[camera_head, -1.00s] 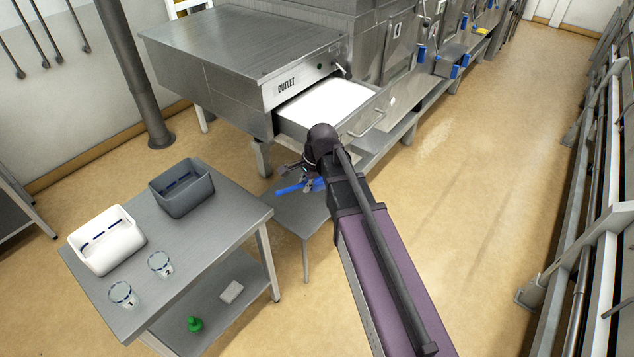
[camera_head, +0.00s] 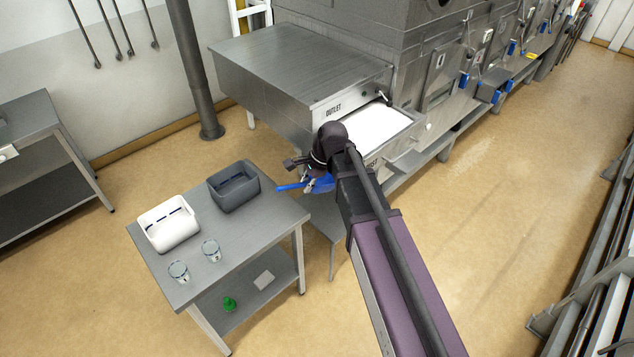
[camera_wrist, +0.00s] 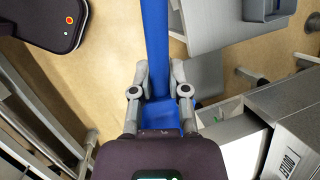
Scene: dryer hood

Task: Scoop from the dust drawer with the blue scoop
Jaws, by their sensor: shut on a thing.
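My gripper (camera_head: 312,183) is shut on the blue scoop (camera_head: 322,184), which is partly hidden by my arm in the head view. In the wrist view my gripper (camera_wrist: 160,80) has its fingers on both sides of the scoop's blue handle (camera_wrist: 155,35). The blue scoop body shows between and below the fingers. In the wrist view the drawer (camera_wrist: 232,128) is at the lower right.
A metal side table (camera_head: 252,223) at the left bears a grey bin (camera_head: 240,197), a white bin (camera_head: 172,236) and two clear cups, one of them the nearer cup (camera_head: 179,272). A green object (camera_head: 229,304) is on its lower shelf. The floor at the right is clear.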

